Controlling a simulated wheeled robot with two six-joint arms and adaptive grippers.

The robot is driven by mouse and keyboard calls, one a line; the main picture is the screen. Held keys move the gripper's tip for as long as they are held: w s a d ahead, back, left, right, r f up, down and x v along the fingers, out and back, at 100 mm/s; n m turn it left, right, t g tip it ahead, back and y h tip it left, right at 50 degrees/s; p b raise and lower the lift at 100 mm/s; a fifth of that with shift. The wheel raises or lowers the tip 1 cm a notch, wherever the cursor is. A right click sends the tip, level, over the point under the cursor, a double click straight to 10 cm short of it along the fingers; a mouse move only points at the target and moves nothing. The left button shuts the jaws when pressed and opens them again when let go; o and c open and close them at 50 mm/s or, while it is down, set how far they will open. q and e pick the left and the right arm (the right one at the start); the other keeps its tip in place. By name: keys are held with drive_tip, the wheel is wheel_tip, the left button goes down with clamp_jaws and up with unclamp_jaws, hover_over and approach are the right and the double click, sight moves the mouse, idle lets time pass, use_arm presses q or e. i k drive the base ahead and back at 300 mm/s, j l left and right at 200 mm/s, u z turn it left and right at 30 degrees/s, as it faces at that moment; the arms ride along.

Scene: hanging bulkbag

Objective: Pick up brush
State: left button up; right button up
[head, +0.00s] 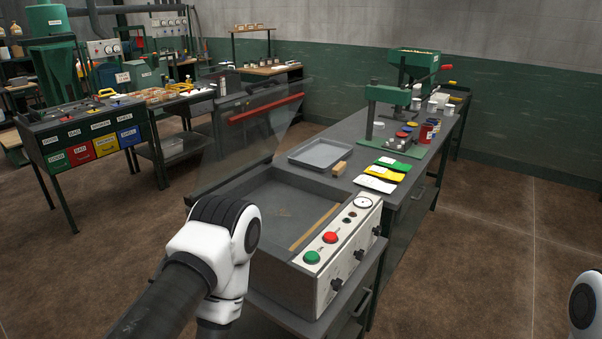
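I cannot pick out a brush for certain. A small tan block (340,168) lies on the bench beside the grey tray, and it could be a brush or a plain piece of wood. A thin tan strip (313,228) lies inside the open grey box at the front of the bench, along its right wall. My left arm's white and black joint is in front of the box's left side, but its gripper is out of view. Only a piece of my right arm shows at the lower right edge, without its gripper.
The box's front panel (344,243) carries green and red buttons, a dial and black knobs. Behind stand a shallow grey tray (321,153), green, yellow and white folded cloths (381,177), and a green press (393,96). A clear raised lid stands at the box's left. Floor at right is free.

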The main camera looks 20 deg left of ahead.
sight(337, 169)
drive_tip(key=i+l+u, duration=0.35)
drive_tip(key=i+l, duration=0.15)
drive_tip(key=i+l+u, duration=0.15)
drive_tip(key=l, duration=0.3)
drive_tip(key=i+l+u, duration=0.35)
drive_tip(key=i+l, duration=0.15)
drive_tip(key=l, duration=0.25)
